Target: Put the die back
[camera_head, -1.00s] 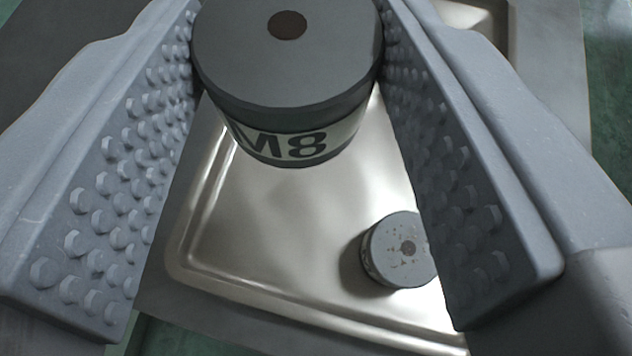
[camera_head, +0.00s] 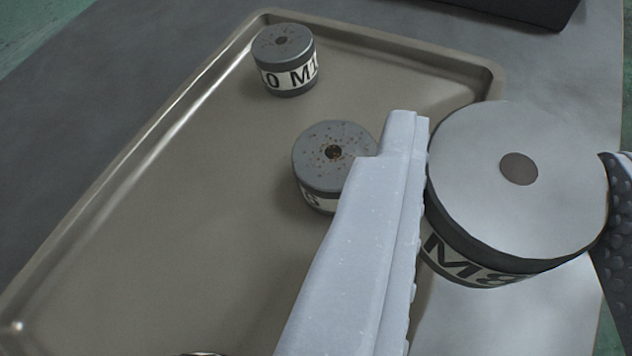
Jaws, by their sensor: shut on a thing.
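A dark grey cylindrical die marked M8 (camera_head: 470,195) is between the fingers of my gripper (camera_head: 515,205). My gripper is shut on it, with the left finger against its left side and the right finger at the picture's right edge. The die's top face, with a brown centre spot, faces the camera, and its label is partly cut off. It appears held above the right side of a metal tray (camera_head: 160,215). Inside the tray stands a rust-speckled die (camera_head: 330,150), partly hidden by the left finger. Another die labelled "0 M1" (camera_head: 285,60) stands near the tray's far corner.
The tray has a raised rim and lies on a grey surface (camera_head: 400,22). A dark box-like object (camera_head: 525,8) is at the top right. Part of another round thing (camera_head: 200,354) shows at the bottom edge. The tray's left half looks bare.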

